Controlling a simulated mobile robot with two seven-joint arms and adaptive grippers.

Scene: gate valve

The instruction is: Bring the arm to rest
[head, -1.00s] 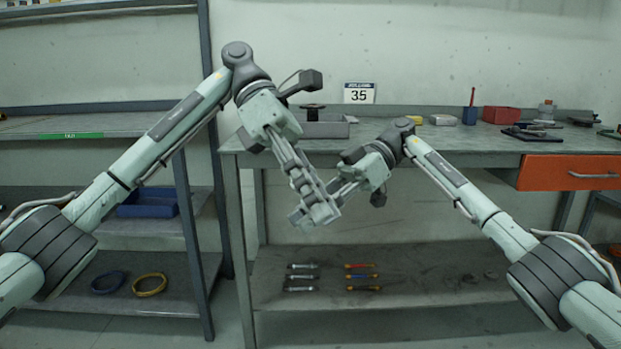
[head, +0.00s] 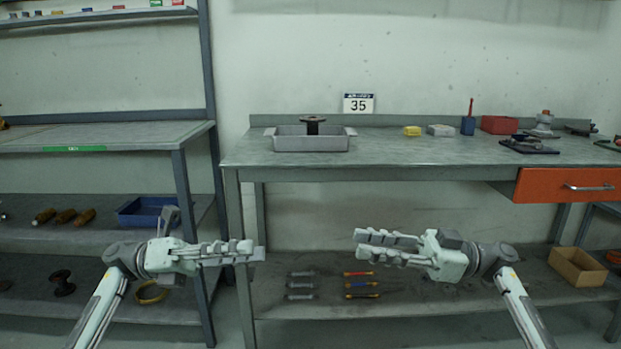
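My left gripper (head: 258,251) is in front of the gap between the left shelf unit and the workbench, its fingers pointing right. Its fingers overlap in the view, so I cannot tell whether it is open; nothing shows in it. My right gripper (head: 359,243) is in front of the space under the bench, its fingers pointing left with a gap between them and nothing held. The two grippers face each other, well apart and below the bench top. A grey tray (head: 300,144) on the bench has a dark spool-like part (head: 313,124) in it.
The workbench (head: 400,153) carries a yellow block (head: 412,131), a red box (head: 499,124) and tools at the back. An orange drawer (head: 560,185) is under its right end. Several tools lie on the lower shelf, with a cardboard box (head: 577,267) at right. The left shelf unit (head: 180,150) stands beside.

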